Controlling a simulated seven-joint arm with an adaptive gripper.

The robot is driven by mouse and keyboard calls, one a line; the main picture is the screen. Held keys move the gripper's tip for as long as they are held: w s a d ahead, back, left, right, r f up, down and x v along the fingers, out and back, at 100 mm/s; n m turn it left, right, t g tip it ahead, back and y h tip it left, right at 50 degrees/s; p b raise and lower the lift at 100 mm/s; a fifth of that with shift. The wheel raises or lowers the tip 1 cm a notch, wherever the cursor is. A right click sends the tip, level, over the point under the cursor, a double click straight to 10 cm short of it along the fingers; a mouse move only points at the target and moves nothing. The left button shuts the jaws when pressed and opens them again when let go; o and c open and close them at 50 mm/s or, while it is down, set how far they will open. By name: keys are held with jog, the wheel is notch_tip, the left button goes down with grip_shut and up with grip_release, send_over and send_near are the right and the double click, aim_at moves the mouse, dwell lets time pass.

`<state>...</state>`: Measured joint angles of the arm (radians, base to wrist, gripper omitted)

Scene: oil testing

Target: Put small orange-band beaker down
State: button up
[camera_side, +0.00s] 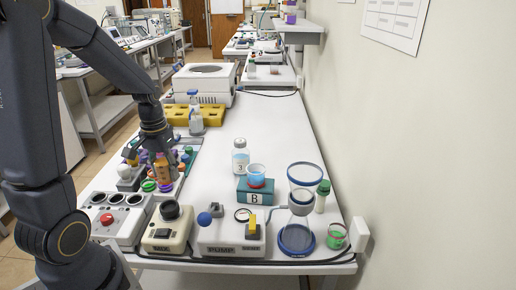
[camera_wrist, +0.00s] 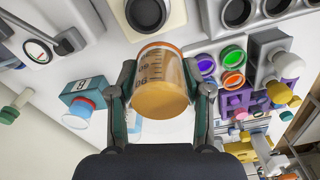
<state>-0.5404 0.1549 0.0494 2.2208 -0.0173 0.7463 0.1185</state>
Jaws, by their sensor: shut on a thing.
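The small orange-band beaker (camera_wrist: 160,82) is between my gripper's fingers in the wrist view, clear with dark markings, an orange rim band and orange-brown contents. My gripper (camera_wrist: 160,96) is shut on its sides. In the side view my gripper (camera_side: 160,158) is at the left of the bench, and the orange beaker (camera_side: 163,172) shows below it, among coloured caps. I cannot tell whether its base touches anything.
The mixer (camera_side: 167,228) and a block with round wells (camera_side: 117,216) stand in front. Coloured-cap vials (camera_wrist: 231,66) are close to the beaker's right in the wrist view. The bench middle (camera_side: 215,165) is clear.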

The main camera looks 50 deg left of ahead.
jog(key=w+a, duration=0.6)
jog(key=w, duration=0.3)
send_over(210, 171)
jog(key=s, duration=0.1)
jog(key=f, duration=1)
jog(key=shift+d+f, duration=0.35)
jog(key=shift+d, duration=0.05)
jog(key=shift+w+a+f, duration=0.2)
jog(key=shift+w+f, duration=0.15)
jog(key=shift+f, duration=0.1)
jog(key=shift+w+f, duration=0.1)
jog(key=shift+f, duration=1.55)
jog(key=shift+f, duration=0.1)
jog(key=o, duration=1.2)
